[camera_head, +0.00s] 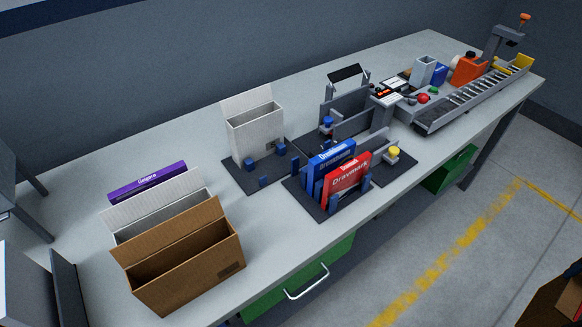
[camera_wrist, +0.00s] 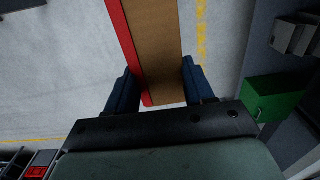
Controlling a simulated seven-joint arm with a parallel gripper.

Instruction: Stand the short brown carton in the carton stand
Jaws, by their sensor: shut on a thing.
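A brown open-topped carton (camera_head: 185,262) stands on the table at the front left, its flap raised. A dark plate with blue blocks (camera_head: 250,180), which looks like the carton stand, holds a white open carton (camera_head: 257,131) upright near the table's middle. My gripper (camera_wrist: 155,84) shows in the wrist view, its two blue fingers shut on a long brown thing with a red edge (camera_wrist: 155,45), above the floor. Part of a brown and red thing (camera_head: 560,300) at the lower right of the head view may be the same one. I cannot tell whether it is a carton.
A white carton (camera_head: 155,208) and a purple box (camera_head: 148,182) stand behind the brown carton. Blue (camera_head: 330,157) and red (camera_head: 349,178) boxes stand in a rack beside the stand. A conveyor (camera_head: 470,97) and several small things fill the far right. Bare table lies along the front.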

